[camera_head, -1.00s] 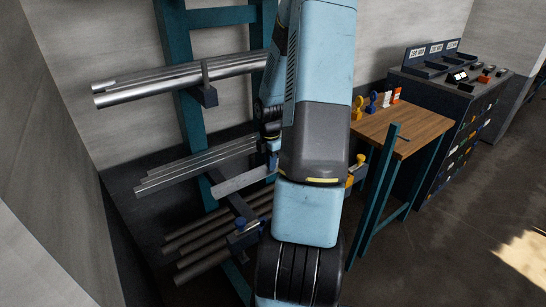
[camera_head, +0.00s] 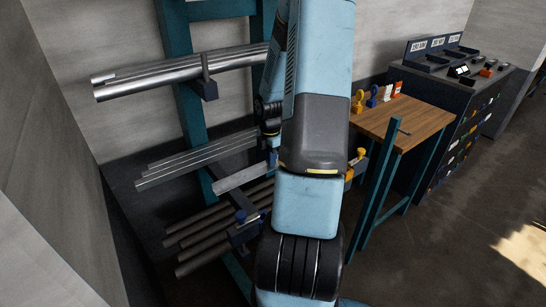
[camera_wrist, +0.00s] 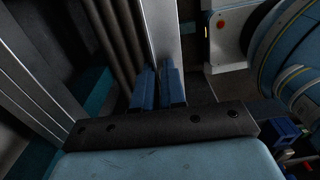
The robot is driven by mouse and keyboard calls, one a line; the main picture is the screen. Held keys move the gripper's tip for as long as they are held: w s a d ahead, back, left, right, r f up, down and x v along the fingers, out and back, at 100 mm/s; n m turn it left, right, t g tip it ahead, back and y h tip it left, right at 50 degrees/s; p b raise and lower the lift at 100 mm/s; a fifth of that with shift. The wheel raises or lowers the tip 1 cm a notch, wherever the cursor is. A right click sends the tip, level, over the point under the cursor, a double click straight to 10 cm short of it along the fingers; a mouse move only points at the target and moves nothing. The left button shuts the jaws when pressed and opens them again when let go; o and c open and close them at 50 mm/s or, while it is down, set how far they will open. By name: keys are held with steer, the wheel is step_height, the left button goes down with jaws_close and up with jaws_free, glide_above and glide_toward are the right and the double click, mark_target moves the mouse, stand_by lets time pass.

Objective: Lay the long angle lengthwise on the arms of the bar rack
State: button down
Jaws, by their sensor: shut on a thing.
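The long angle (camera_head: 242,177) is a pale grey metal length, partly hidden behind my arm in the head view. My gripper (camera_wrist: 158,88) is shut on it, with blue fingers on either side. In the wrist view the angle (camera_wrist: 160,30) runs away from the fingers toward the top edge. The bar rack (camera_head: 177,45) has teal posts and several dark arms with upright end stops. The angle's visible end is in front of the rack, between the middle bars and the lower bars. I cannot tell whether it touches an arm.
Thick pipes (camera_head: 170,75) lie on the upper arms, thinner bars (camera_head: 190,163) on the middle ones, dark bars (camera_head: 200,240) below. A wooden-topped bench (camera_head: 410,120) and a drawer cabinet (camera_head: 455,100) stand to the right. Floor at the lower right is clear.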

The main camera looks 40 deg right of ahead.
steer(key=shift+f, duration=0.1)
steer(key=c, duration=1.1)
jaws_free()
step_height(320, 180, up, 12)
steer(key=s+a+r+m+h, duration=0.1)
steer(key=a+r+m, duration=0.3)
steer(key=a+r, duration=0.45)
steer(key=s+a+r+m+t, duration=0.2)
steer(key=s+a+r+m, duration=0.2)
steer(key=s+a, duration=0.1)
steer(key=s+a+r+m+t, duration=0.1)
steer(key=s+a+r+m, duration=0.4)
steer(key=a, duration=0.1)
steer(key=s+a+r+m+t+y, duration=0.1)
steer(key=s+a+r+m+t, duration=0.1)
steer(key=s+a+r+m, duration=0.2)
steer(key=shift+s+a+r+t, duration=0.15)
steer(key=shift+s+a+t, duration=0.15)
steer(key=shift+s+a, duration=0.75)
